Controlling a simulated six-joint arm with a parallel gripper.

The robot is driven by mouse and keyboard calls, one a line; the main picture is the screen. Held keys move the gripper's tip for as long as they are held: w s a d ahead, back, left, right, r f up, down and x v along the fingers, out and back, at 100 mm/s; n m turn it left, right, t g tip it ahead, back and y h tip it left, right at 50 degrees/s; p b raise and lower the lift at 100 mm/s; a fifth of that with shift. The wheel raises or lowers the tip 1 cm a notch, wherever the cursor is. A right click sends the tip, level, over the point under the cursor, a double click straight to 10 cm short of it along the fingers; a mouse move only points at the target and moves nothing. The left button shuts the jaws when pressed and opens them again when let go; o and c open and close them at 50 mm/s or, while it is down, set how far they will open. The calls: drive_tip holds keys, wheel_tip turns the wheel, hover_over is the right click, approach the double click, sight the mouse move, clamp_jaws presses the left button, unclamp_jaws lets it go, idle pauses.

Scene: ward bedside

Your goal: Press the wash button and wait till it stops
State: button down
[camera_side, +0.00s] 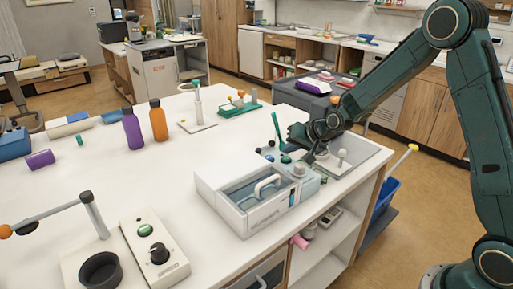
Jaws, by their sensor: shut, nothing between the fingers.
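A white box-shaped device (225,212) with a clear-topped compartment and a pale curved handle (265,186) stands at the counter's front edge. Small round dark and green knobs or buttons (285,158) show behind it. My gripper (311,158) is shut and empty, pointing down just behind the device's right end. I cannot tell whether its tip touches anything. Another white panel (165,262) at the lower left bears a green button (145,230) and a black knob (159,253). Which button is the wash button cannot be read.
A sink-like basin (362,160) lies right of my gripper. Purple (132,130) and orange (158,122) bottles stand farther back left. The middle of the white counter (90,180) is mostly clear.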

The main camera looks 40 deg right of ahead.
sight(289, 159)
drive_tip(key=shift+f, duration=0.95)
idle(1.2)
drive_tip(key=shift+r, duration=0.9)
drive_tip(key=shift+r, duration=0.1)
drive_tip(key=shift+r, duration=2.45)
